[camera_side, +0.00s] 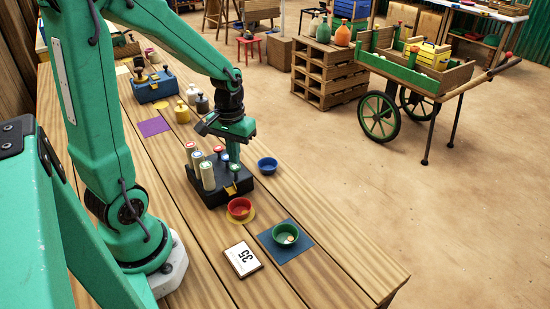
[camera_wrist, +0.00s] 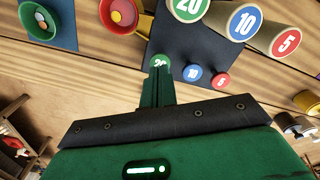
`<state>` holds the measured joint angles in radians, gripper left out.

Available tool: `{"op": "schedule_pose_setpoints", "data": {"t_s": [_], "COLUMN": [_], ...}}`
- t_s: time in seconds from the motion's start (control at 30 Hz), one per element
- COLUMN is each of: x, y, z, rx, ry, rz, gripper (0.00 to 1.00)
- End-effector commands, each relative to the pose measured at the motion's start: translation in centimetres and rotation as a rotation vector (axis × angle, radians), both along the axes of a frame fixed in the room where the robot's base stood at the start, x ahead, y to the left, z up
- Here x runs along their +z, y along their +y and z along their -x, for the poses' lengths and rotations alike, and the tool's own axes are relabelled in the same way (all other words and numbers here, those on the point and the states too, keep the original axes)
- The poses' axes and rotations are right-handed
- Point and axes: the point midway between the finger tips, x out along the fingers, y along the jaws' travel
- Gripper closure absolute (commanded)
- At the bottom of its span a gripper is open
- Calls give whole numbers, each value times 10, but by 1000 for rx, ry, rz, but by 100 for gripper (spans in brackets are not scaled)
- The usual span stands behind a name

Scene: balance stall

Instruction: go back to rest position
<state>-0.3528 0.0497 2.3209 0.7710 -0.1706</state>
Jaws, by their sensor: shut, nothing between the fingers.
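My gripper (camera_side: 231,160) is over the dark weight block (camera_side: 212,198), its fingers pointing down. In the wrist view my gripper (camera_wrist: 158,76) has its fingers together, empty, in front of a green-topped weight marked 20 (camera_wrist: 160,62). I cannot tell whether they touch it. Smaller weights marked 10 (camera_wrist: 192,73) and 5 (camera_wrist: 221,82) are beside it. Taller cream weights stand on the block, marked 20 (camera_wrist: 188,8), 10 (camera_wrist: 244,22) and 5 (camera_wrist: 284,42).
A red bowl (camera_side: 239,206) is on a yellow mat; a green bowl (camera_side: 285,231) holding small things is on a blue mat (camera_side: 291,256). A blue bowl (camera_side: 268,164) and a card reading 35 (camera_side: 243,258) are nearby. The table's front right is clear.

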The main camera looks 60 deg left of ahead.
Motion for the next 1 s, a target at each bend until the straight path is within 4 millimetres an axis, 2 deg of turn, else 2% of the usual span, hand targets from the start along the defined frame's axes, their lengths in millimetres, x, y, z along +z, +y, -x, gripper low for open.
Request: {"op": "schedule_pose_setpoints", "data": {"t_s": [0.37,0.53,0.67,1.0], "x": [0,8,21,74], "y": [0,-5,-13,-47], "z": [0,-1,0,10], "rx": [-2,-21,-58,-214], "ry": [-2,-20,-53,-196], "rz": [-1,-7,-19,-63], "gripper": [100,100,100,100]}}
